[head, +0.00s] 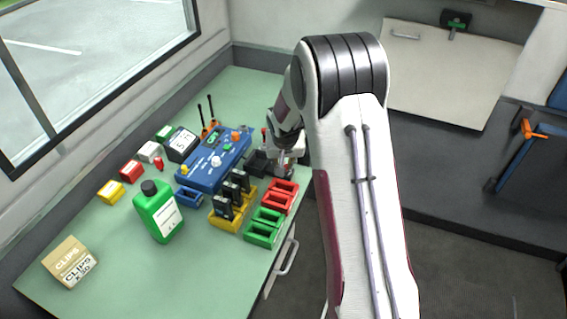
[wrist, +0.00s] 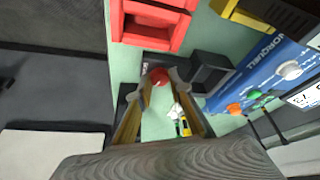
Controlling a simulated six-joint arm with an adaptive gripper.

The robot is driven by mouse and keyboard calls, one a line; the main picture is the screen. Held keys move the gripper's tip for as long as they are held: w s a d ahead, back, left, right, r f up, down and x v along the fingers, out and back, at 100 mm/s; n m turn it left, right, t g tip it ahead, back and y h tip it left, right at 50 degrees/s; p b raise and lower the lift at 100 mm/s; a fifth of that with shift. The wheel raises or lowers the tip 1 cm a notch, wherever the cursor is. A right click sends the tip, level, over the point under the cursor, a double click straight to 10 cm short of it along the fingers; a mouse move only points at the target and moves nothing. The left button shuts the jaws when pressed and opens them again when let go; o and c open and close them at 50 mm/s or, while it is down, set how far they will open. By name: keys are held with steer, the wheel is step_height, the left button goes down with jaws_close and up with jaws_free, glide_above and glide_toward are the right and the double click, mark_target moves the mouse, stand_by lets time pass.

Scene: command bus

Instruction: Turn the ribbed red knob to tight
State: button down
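The red knob (wrist: 159,77) shows as a small round red shape in the wrist view, between the tips of my gripper (wrist: 160,84). The two fingers slant inward and flank it closely, one tip on each side. I cannot tell whether both tips press on it. Its ribs and any tight mark are too small to make out. In the head view my gripper (head: 284,166) is low at the table's right edge, beside the blue box, and my arm and gripper hide the knob there.
A blue box (head: 212,170) with a white knob stands left of my gripper. Red bins (head: 283,196), green bins (head: 266,226) and a yellow rack (head: 232,222) with black items stand in front. A black bin (wrist: 211,72) is close beside the fingers. A green bottle (head: 160,212) stands farther left.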

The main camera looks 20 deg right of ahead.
steer(key=shift+w+a+m+g+h, duration=0.15)
steer(key=shift+m+h, duration=0.25)
steer(key=shift+m, duration=0.65)
steer(key=shift+a+m+g+h, duration=0.15)
steer(key=shift+m+h, duration=0.25)
steer(key=shift+m, duration=0.65)
steer(key=shift+m+g+h, duration=0.3)
steer(key=shift+m, duration=0.7)
steer(key=m, duration=0.2)
steer(key=m+g, duration=0.1)
steer(key=m, duration=0.1)
steer(key=m+g, duration=0.1)
steer(key=m, duration=0.1)
steer(key=shift+w+h, duration=0.25)
steer(key=shift+h, duration=0.15)
steer(key=shift+m, duration=0.3)
steer(key=c, duration=1.8)
jaws_free()
